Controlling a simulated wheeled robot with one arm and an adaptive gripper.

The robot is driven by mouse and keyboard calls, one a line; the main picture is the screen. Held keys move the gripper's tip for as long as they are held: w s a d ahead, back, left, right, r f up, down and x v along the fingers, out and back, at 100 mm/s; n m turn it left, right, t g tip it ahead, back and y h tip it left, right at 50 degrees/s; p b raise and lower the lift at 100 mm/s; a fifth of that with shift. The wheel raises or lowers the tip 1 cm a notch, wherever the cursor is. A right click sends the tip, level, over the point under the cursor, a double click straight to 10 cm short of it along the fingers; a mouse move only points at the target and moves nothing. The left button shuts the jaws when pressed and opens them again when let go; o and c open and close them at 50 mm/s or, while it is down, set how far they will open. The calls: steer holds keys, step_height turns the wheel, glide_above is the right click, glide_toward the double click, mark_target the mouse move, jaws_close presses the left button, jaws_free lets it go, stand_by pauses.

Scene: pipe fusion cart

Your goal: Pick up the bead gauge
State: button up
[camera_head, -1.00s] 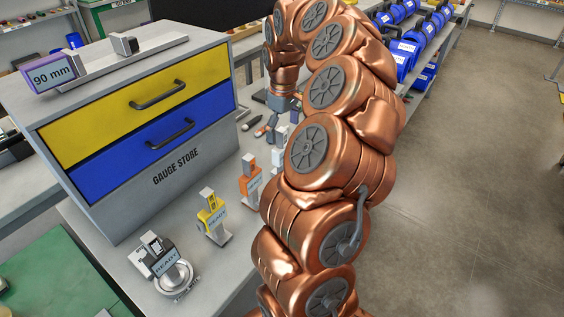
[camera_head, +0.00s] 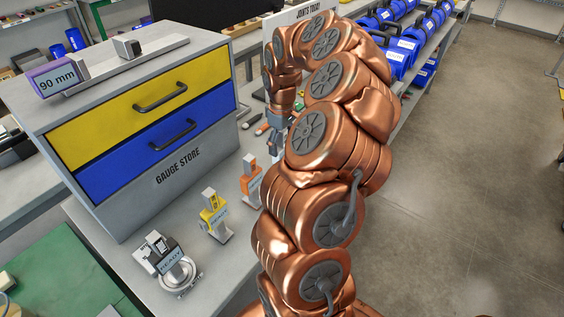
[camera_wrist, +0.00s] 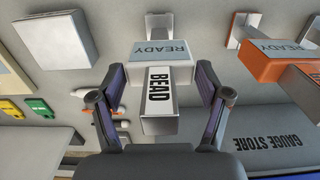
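The bead gauge (camera_wrist: 158,99) shows in the wrist view as a pale grey block with a "BEAD" label, under a wider body marked "READY". My gripper (camera_wrist: 161,72) has its two dark fingers apart, one on each side of the gauge. Narrow gaps appear between the fingers and the gauge, and I cannot make out firm contact. In the head view my gripper (camera_head: 278,122) is over the bench beside the gauge store, partly hidden by my copper arm. The gauge is mostly hidden there.
An orange gauge (camera_head: 250,180) stands close by, and it also shows at right in the wrist view (camera_wrist: 275,65). A yellow gauge (camera_head: 215,218) and a grey ring gauge (camera_head: 172,268) stand nearer. The gauge store (camera_head: 165,190) borders the bench on the left.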

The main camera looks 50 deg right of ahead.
mark_target(284, 133)
steer(key=c, duration=1.3)
steer(key=shift+r+b, duration=0.35)
steer(key=shift+r, duration=0.05)
steer(key=r, duration=0.1)
steer(key=b, duration=0.1)
steer(key=r, duration=0.1)
steer(key=shift+s+d+r+b, duration=0.15)
steer(key=shift+d+r+b, duration=0.1)
steer(key=shift+r+b, duration=0.1)
steer(key=s+d+b, duration=0.1)
steer(key=s+d, duration=0.2)
steer(key=s+d+r+b, duration=0.1)
steer(key=s+d, duration=0.3)
steer(key=s+d+b, duration=0.2)
steer(key=s+d, duration=0.1)
steer(key=d, duration=0.1)
steer(key=shift+s+d+r, duration=0.1)
steer(key=shift+s+r, duration=0.15)
steer(key=shift+s, duration=0.1)
steer(key=o, duration=1.2)
steer(key=c, duration=0.5)
